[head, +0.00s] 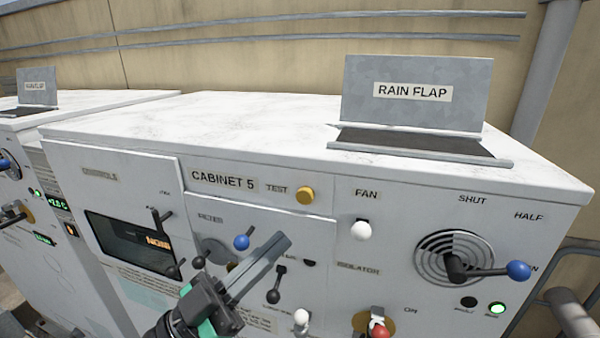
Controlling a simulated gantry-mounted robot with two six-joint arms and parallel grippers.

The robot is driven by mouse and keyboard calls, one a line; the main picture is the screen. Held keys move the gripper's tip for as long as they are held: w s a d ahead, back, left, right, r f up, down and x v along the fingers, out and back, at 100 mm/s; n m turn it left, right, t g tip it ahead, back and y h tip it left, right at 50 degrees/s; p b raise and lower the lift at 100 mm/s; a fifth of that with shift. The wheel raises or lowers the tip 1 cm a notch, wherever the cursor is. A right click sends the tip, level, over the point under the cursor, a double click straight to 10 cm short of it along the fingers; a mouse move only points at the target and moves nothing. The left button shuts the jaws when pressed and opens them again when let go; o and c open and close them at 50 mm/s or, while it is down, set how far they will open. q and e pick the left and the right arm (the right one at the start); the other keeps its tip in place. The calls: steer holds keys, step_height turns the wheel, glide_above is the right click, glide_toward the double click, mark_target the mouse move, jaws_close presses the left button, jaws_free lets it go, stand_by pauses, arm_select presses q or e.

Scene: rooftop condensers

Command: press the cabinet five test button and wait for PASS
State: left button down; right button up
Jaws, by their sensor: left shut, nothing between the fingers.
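Cabinet 5 (370,270) is a white unit with its front panel facing me. My right gripper is out of view.
A rain flap (415,93) stands raised on top. Near the button are a white fan toggle (360,231) and a blue-knobbed lever (242,242). A blue-ended damper handle (518,270), a lit green lamp (497,308) and a red knob (380,331) are at right.

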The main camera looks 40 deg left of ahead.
arm_select(q)
steer(key=shift+w+f, duration=0.1)
steer(key=b, duration=0.3)
glide_toward(305, 195)
steer(key=w+d+r, duration=0.3)
steer(key=w, duration=0.1)
steer(key=shift+w+a, duration=0.25)
steer(key=shift+w, duration=0.05)
steer(key=shift+b, duration=0.3)
stand_by(1.4)
steer(key=shift+w+a, duration=0.15)
steer(key=shift+w, duration=0.2)
